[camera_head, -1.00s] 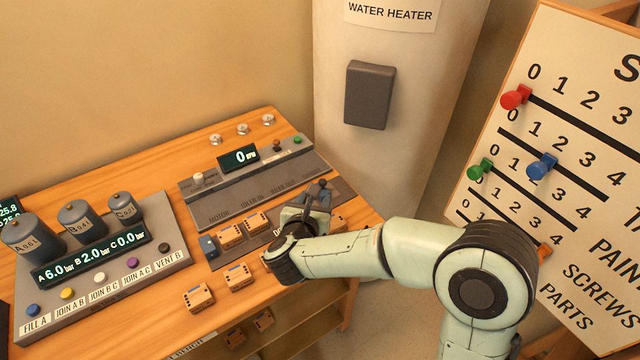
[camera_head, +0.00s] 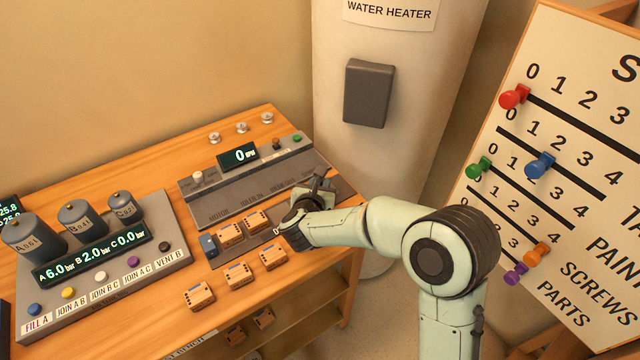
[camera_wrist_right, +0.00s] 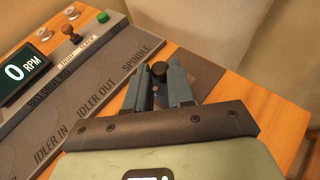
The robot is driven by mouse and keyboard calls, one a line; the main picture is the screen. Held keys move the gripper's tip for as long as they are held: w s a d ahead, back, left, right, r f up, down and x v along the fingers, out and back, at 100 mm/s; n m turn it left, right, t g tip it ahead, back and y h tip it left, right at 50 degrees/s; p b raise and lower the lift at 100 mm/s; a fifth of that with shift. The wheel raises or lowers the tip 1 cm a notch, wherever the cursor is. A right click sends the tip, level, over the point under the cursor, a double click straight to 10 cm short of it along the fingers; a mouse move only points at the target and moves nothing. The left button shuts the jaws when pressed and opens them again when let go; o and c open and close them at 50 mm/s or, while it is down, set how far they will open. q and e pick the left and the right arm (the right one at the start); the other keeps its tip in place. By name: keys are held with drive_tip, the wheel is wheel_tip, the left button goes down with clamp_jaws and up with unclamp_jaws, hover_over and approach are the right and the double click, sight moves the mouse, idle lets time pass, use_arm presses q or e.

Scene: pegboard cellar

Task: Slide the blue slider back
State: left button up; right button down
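A blue slider knob (camera_head: 540,165) sits on the second slot of the tilted white board (camera_head: 610,120) at the right, by the number 2. My right gripper (camera_head: 318,186) is far to the left of it, over the back right part of the wooden bench. In the wrist view the fingers of my right gripper (camera_wrist_right: 158,88) stand apart on either side of a dark round knob (camera_wrist_right: 159,71) on a stem. Whether they touch the knob I cannot tell. My left gripper is out of view.
The board also has a red knob (camera_head: 514,96), a green knob (camera_head: 478,167), an orange knob (camera_head: 537,255) and a purple knob (camera_head: 515,275). A water heater (camera_head: 400,60) stands between bench and board. Several orange blocks (camera_head: 238,275) lie on the bench.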

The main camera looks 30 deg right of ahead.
drive_tip(key=b, duration=0.4)
hover_over(342, 190)
drive_tip(key=shift+w+d+f, duration=0.1)
drive_tip(key=shift+w+d, duration=0.1)
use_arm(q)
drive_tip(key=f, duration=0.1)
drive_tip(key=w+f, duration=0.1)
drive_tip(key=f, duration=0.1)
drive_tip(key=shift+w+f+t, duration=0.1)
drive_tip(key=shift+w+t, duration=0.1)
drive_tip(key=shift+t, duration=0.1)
use_arm(e)
drive_tip(key=shift+d, duration=0.1)
drive_tip(key=shift+r, duration=0.2)
drive_tip(key=c, duration=1)
unclamp_jaws()
drive_tip(key=shift+d+f, duration=0.1)
drive_tip(key=shift+s+a, duration=0.2)
drive_tip(key=shift+a, duration=0.15)
drive_tip(key=v, duration=1.2)
drive_tip(key=shift+s+a+r, duration=0.1)
drive_tip(key=shift+s+r, duration=0.15)
drive_tip(key=shift+r, duration=0.05)
